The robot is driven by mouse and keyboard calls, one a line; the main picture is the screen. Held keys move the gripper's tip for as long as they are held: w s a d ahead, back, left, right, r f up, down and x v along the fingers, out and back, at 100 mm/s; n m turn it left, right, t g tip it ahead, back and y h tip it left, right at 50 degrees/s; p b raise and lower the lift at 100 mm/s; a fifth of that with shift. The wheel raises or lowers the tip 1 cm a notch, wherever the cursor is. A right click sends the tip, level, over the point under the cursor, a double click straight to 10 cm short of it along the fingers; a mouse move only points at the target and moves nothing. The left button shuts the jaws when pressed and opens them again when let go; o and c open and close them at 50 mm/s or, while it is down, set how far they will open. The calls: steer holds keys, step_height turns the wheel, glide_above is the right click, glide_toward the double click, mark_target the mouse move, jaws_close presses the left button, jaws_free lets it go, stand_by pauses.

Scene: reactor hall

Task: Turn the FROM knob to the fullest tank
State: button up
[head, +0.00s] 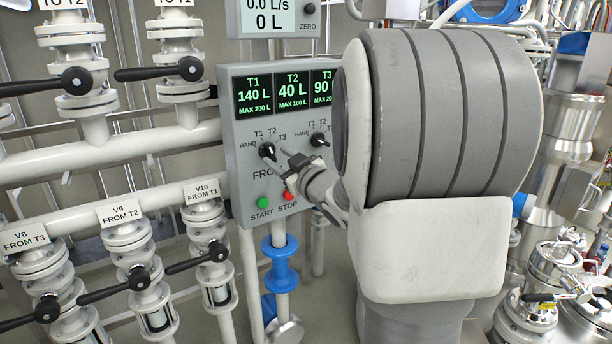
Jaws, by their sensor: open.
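The grey control panel (232,150) is left of centre in the head view. Its display reads T1 140 L, max 200 L (254,95), T2 40 L, max 100 L (292,91), and T3 90 (322,88), with its right edge hidden by my arm. The black FROM knob (267,150) has marks HAND, T1, T2 and T3 around it; its pointer direction is too small to tell. My gripper (277,167) is open just below and right of this knob, covering part of the FROM label. I cannot tell whether it touches the knob.
A second black knob (318,140) sits to the right, its label hidden by my arm. A green START button (264,203) and a red STOP button (289,196) lie below. Pipes with black-handled valves, such as V10 (207,220), stand at left. Steel vessels (540,285) stand at right.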

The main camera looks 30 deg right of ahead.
steer(key=s+p, duration=0.1)
steer(key=s, duration=1.3)
steer(key=shift+s+d, duration=0.2)
steer(key=shift+s, duration=0.05)
